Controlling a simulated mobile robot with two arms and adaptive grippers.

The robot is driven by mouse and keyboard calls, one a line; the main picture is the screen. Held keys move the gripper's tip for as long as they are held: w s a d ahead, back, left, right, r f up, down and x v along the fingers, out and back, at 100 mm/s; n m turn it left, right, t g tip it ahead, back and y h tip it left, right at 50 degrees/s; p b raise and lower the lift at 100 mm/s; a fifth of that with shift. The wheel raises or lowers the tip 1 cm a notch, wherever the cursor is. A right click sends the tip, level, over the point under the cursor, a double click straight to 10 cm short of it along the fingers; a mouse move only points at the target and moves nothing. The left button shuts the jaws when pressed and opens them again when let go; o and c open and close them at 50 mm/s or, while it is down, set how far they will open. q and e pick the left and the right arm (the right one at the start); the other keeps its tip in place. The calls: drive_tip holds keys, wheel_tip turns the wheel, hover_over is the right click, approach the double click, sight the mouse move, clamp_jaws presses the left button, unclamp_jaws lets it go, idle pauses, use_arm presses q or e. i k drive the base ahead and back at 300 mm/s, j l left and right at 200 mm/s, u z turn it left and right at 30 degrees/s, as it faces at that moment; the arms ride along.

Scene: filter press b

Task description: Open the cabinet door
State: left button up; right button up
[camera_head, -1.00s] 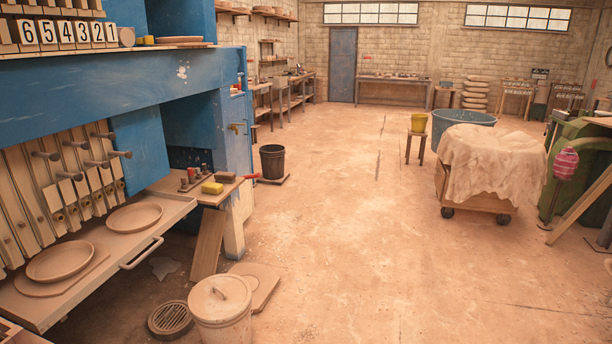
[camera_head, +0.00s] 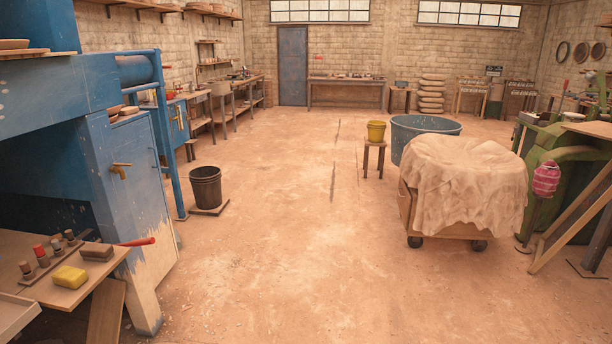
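A blue cabinet (camera_head: 138,190) stands at the left, part of the large blue press. Its side panel facing the aisle looks shut and has a small brass-coloured handle (camera_head: 121,171) near its top left. White paint or bare material shows along its lower edge. Neither of my grippers is in view.
A low wooden table (camera_head: 62,292) with a yellow sponge (camera_head: 69,277) and small bottles stands in front of the cabinet at the lower left. A black bucket (camera_head: 206,187) stands beyond the cabinet. A cloth-covered cart (camera_head: 465,185) is at the right. The middle floor is clear.

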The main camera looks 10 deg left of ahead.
sight(133, 142)
drive_tip(key=i+u, duration=0.1)
drive_tip(key=i, duration=0.55)
drive_tip(key=i+u, duration=0.1)
drive_tip(key=i, duration=0.55)
drive_tip(key=i+l+u, duration=0.1)
drive_tip(key=i, duration=0.55)
drive_tip(key=i+l, duration=0.15)
drive_tip(key=i, duration=0.5)
drive_tip(key=u, duration=0.05)
